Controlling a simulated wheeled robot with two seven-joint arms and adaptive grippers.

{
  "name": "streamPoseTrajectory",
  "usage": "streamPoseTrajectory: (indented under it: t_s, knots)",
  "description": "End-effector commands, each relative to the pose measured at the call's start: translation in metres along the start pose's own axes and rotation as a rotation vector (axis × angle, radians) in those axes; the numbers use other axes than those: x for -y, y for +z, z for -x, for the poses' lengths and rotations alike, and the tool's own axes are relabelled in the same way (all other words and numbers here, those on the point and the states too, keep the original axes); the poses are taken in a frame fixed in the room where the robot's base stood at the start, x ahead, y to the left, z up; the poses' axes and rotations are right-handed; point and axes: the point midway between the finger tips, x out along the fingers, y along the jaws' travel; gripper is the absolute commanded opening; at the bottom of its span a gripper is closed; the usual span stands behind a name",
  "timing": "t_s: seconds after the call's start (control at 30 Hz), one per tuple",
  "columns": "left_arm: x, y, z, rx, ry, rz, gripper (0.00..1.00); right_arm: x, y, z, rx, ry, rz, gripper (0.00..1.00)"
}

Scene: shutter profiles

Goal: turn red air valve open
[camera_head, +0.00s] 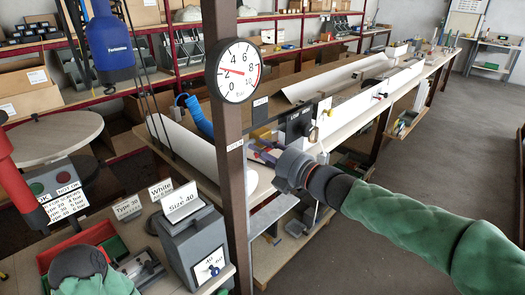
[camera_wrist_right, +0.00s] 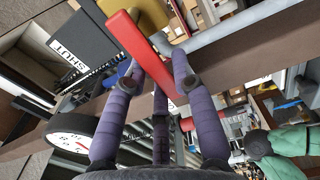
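The valve's red lever (camera_wrist_right: 137,45) shows in the right wrist view, on a yellow valve body (camera_wrist_right: 152,14) beside a grey pipe (camera_wrist_right: 245,29). The lever lies crosswise to the pipe. My right gripper (camera_wrist_right: 160,76) has its purple fingers apart on either side of the lever; I cannot tell whether they touch it. In the head view, the right gripper (camera_head: 268,157) reaches in beside the brown post, just below the yellow valve body (camera_head: 260,133); the lever is mostly hidden there. My left gripper (camera_head: 78,262) is at the lower left, its fingers hidden.
A pressure gauge (camera_head: 238,71) hangs on the brown post (camera_head: 232,180), its needle in the low part of the scale. A "SHUT" label (camera_wrist_right: 68,51) is near the valve. A long workbench (camera_head: 350,95) runs behind. A grey box (camera_head: 192,245) stands below. Floor at right is clear.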

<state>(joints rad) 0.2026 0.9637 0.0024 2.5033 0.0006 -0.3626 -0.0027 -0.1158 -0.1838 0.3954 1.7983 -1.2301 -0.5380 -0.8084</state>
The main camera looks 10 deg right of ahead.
Motion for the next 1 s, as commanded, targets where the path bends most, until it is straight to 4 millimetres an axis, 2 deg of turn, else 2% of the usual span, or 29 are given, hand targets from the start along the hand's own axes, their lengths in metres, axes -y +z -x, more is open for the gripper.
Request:
streamPoseTrajectory:
  t_s: [0.07, 0.47, 0.57, 1.0]
  knots:
    - [0.000, 0.000, 0.000, 0.000, 0.000, 0.000, 0.40, 0.002, -0.001, 0.000, -0.001, -0.003, -0.002, 0.49]
    - [0.000, 0.000, 0.000, 0.000, 0.000, 0.000, 0.40, 0.001, 0.000, 0.005, 0.001, -0.001, -0.002, 0.49]
    - [0.000, 0.000, 0.000, 0.000, 0.000, 0.000, 0.40, 0.000, 0.001, 0.016, 0.003, 0.000, -0.001, 0.49]
    - [0.000, 0.000, 0.000, 0.000, 0.000, 0.000, 0.40, 0.002, 0.001, 0.098, 0.003, -0.002, -0.002, 0.49]
